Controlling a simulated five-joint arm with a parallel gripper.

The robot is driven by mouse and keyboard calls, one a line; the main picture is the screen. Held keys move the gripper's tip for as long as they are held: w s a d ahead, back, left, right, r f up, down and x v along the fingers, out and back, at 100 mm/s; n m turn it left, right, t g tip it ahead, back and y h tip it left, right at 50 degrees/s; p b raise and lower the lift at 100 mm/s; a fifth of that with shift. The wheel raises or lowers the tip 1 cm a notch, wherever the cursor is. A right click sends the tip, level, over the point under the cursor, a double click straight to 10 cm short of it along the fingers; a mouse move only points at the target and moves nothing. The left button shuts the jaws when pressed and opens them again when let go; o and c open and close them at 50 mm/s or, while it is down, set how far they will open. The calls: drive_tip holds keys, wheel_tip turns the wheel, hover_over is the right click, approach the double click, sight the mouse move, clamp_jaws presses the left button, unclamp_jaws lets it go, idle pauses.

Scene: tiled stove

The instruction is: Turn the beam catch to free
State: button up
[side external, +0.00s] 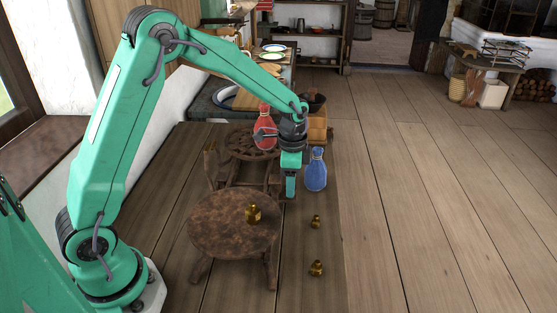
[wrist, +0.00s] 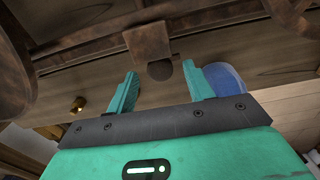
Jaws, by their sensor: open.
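A dark brown wooden-and-iron scale stands on the wooden surface, with a round plate (side external: 230,222) in front and a spoked wheel-like part behind it. In the wrist view a short brown tab with a rounded end (wrist: 160,68) hangs from a brown bar; it looks like the beam catch. My gripper (side external: 290,190) points down at the scale's right side. Its two teal fingers (wrist: 158,88) are open, with the tab showing between and beyond them. I cannot tell whether either finger touches it. In the side view the catch is hidden or too small to make out.
A blue bottle-shaped vessel (side external: 316,170) stands close to the right of my gripper. A red one (side external: 265,128) stands behind. A brass weight (side external: 253,213) sits on the plate; two more, one at front (side external: 316,268), stand to the right. The floor further right is clear.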

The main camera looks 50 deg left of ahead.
wheel_tip(320, 180, up, 7)
drive_tip(key=shift+f, duration=0.1)
idle(0.3)
drive_tip(key=s+r+n+t, duration=0.2)
drive_tip(key=s+r+n, duration=0.2)
drive_tip(key=s, duration=0.7)
drive_tip(key=s+r+n+t, duration=0.3)
drive_tip(key=s+r, duration=0.5)
drive_tip(key=s, duration=0.3)
drive_tip(key=shift+s+a+n, duration=0.2)
drive_tip(key=shift+a+n, duration=0.25)
drive_tip(key=shift+n, duration=0.35)
drive_tip(key=shift+o, duration=0.2)
drive_tip(key=shift+s+f+n+t, duration=0.25)
drive_tip(key=shift+s+n+t, duration=0.05)
drive_tip(key=shift+s, duration=0.35)
